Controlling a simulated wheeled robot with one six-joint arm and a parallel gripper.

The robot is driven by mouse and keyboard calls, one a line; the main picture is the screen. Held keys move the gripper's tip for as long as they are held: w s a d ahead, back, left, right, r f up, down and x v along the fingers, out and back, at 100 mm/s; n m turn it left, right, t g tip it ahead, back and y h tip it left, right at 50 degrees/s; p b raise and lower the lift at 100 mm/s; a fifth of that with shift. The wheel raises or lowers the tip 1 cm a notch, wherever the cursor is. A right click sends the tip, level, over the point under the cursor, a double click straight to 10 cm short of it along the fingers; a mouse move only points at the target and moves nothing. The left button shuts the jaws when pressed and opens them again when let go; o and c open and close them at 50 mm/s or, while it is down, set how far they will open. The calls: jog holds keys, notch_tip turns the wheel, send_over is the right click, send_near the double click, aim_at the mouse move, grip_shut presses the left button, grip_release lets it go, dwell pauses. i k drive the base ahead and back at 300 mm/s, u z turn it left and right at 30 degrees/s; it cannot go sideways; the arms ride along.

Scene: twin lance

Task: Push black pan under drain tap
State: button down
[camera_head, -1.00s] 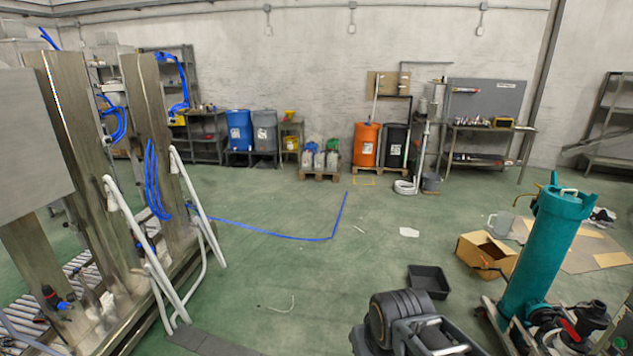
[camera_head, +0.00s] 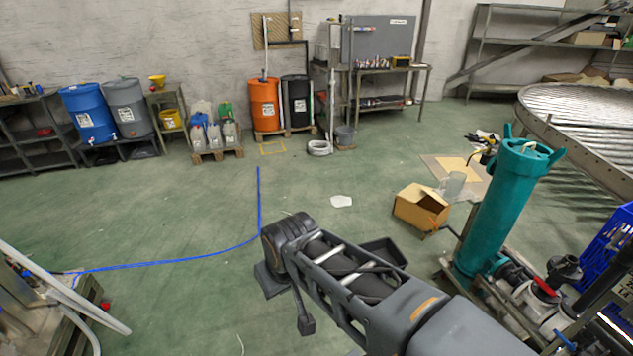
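The black pan (camera_head: 383,247) is a shallow dark tray on the green floor, right of centre in the head view. My arm crosses in front of it and hides its near part. A teal upright cylinder (camera_head: 507,205) stands to the right of the pan, with pipework and a pump at its foot. The pan is apart from the cylinder. I cannot make out the drain tap for certain. Dark parts below the bent end of my arm may be my gripper (camera_head: 287,302), left of the pan; its fingers and opening are not clear.
An open cardboard box (camera_head: 421,208) stands behind the pan, left of the cylinder. A roller conveyor (camera_head: 580,120) and a blue crate (camera_head: 607,245) are at the right. White rails (camera_head: 65,290) are at lower left. The green floor left of my arm is mostly clear, with blue tape.

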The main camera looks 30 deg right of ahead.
aim_at(385, 248)
jog(key=u, duration=0.05)
jog(key=i, duration=0.1)
jog(key=z, duration=2.45)
jog(key=i, duration=2.25)
jog(key=u, duration=3.2)
